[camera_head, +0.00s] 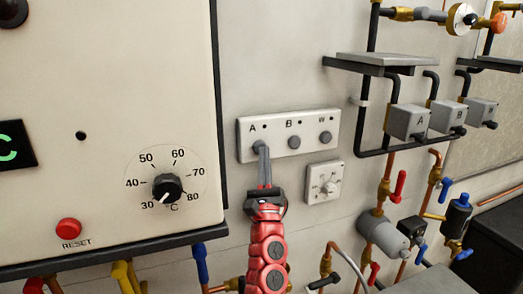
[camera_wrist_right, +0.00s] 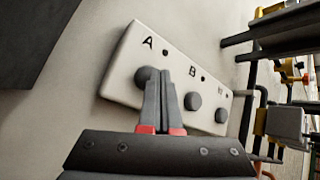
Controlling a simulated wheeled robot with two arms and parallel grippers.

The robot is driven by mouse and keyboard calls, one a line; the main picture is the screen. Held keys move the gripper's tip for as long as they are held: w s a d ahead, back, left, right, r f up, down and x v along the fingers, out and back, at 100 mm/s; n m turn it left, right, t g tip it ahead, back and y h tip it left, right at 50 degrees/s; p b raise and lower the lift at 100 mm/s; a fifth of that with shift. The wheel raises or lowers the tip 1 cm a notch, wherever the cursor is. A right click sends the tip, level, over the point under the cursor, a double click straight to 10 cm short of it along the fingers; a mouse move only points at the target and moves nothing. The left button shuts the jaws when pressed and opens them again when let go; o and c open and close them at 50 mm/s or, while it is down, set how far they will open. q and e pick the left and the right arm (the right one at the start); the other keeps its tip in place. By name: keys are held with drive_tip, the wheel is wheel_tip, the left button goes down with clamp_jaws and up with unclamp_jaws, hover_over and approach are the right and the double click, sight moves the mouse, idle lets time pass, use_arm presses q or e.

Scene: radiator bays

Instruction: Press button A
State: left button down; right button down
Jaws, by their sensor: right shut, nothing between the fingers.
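A white panel (camera_head: 310,119) on the wall carries three round grey buttons labelled A, B and W. Button A (camera_head: 258,146) is the leftmost; my right gripper (camera_head: 262,148) has its fingertips right at it and partly covers it. In the right wrist view, button A (camera_wrist_right: 146,76) shows just left of the shut fingertips (camera_wrist_right: 162,74), which overlap its right side. I cannot tell whether the tips touch it or whether it is pushed in. Button B (camera_head: 293,142) and button W (camera_head: 324,137) are clear of the gripper. My left gripper is not in view.
A small dial plate (camera_head: 324,182) sits just below the button panel. A large cream box (camera_head: 110,100) with a temperature knob (camera_head: 167,187) and a red reset button (camera_head: 68,229) stands at the left. Pipes, valves and grey boxes (camera_head: 407,121) fill the right.

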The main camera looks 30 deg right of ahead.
idle(0.6)
drive_tip(key=shift+w+d+b, duration=0.1)
drive_tip(key=shift+w+b, duration=0.3)
drive_tip(key=shift+b, duration=0.05)
drive_tip(key=shift+s, duration=0.4)
drive_tip(key=s+a+p, duration=0.1)
drive_tip(key=s+p, duration=0.2)
drive_tip(key=s, duration=0.3)
drive_tip(key=shift+a, duration=0.25)
